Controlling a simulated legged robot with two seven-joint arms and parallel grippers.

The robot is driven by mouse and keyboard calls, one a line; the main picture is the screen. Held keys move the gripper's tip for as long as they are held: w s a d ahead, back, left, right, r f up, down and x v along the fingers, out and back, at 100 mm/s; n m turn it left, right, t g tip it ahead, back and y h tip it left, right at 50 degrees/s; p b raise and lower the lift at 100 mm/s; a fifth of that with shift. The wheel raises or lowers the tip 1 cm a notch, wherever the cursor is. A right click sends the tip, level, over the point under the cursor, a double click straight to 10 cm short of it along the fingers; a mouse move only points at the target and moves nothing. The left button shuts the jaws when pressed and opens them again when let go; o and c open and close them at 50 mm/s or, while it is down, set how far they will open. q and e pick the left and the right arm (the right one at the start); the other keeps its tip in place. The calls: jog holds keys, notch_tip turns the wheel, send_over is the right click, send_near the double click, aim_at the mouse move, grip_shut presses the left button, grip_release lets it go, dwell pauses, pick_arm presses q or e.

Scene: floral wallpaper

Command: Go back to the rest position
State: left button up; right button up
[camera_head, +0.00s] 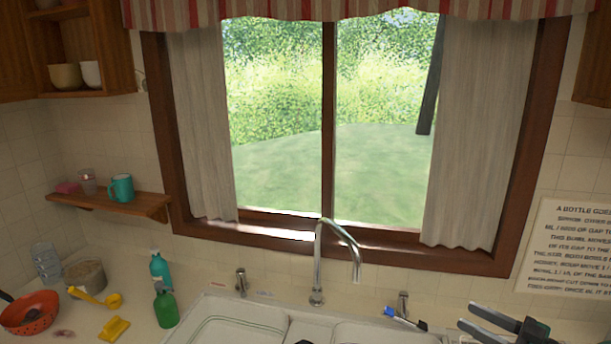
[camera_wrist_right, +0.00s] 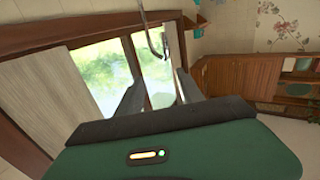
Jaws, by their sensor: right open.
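My right gripper (camera_head: 468,317) is at the bottom right of the head view, in front of the right part of the sink. Its two dark fingers point left and stand apart, with nothing between them. In the right wrist view the fingers of the same gripper (camera_wrist_right: 156,78) are spread, with the window and the tap behind the gap. My left gripper and left arm are not in view.
A white sink (camera_head: 235,325) with a tall tap (camera_head: 319,265) lies below the window. A green bottle (camera_head: 165,305), a red colander (camera_head: 30,312) and yellow items are on the left counter. A small shelf (camera_head: 115,203) holds a teal mug (camera_head: 121,188).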

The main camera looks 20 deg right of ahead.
jog(key=w+a+m+t+h, duration=0.1)
jog(key=w+a+m+h, duration=0.15)
jog(key=w+h, duration=0.6)
jog(key=w+a+f+m+g+h, duration=0.2)
jog(key=w+a+f+m+g, duration=0.15)
jog(key=w+a, duration=0.2)
jog(key=s+a+f+g, duration=0.4)
jog(key=s+a+f, duration=0.1)
jog(key=a+f, duration=0.5)
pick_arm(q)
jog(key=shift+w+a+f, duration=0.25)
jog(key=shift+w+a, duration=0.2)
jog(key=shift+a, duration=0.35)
pick_arm(e)
jog(key=s+a+f+g+y, duration=0.1)
jog(key=s+a+f+g, duration=0.2)
jog(key=s+a, duration=0.4)
jog(key=s+a+f+g+y, duration=0.1)
jog(key=s+a+f+g, duration=0.2)
jog(key=s+a, duration=0.4)
jog(key=s+g, duration=0.1)
jog(key=s, duration=0.2)
jog(key=shift+a+f, duration=0.15)
jog(key=shift+f, duration=0.05)
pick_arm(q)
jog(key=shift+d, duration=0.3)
pick_arm(e)
jog(key=shift+d, duration=0.3)
